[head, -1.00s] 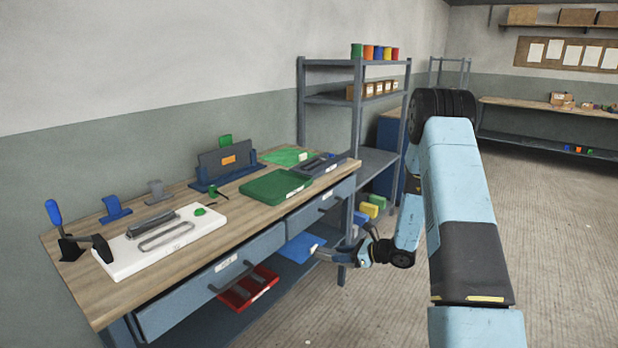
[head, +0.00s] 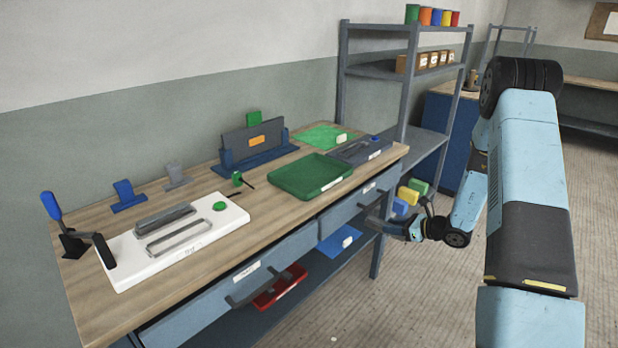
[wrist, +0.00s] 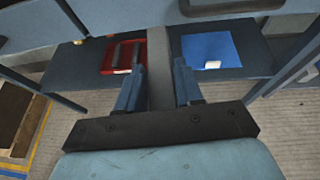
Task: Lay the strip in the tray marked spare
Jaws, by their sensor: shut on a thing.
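My gripper (head: 366,213) is in front of the bench's right end, below the right drawer handle. In the wrist view its two blue fingers (wrist: 157,88) are shut on a plain grey bar-like piece, the strip (wrist: 160,72), which stands out ahead of them. In the head view the strip cannot be told apart from the gripper. A green tray (head: 275,187) and a dark grey tray (head: 345,155) sit on the bench. A red tray (wrist: 107,62) and a blue tray (wrist: 226,63) are on the shelf below. All have pale labels too small to read.
The workbench (head: 95,305) carries a white mould board (head: 125,277), a clamp with a blue handle (head: 52,207) and a dark upright plate (head: 250,141). Drawer handles (head: 262,289) jut from its front. A steel shelf rack (head: 343,75) stands behind. Floor is open at right.

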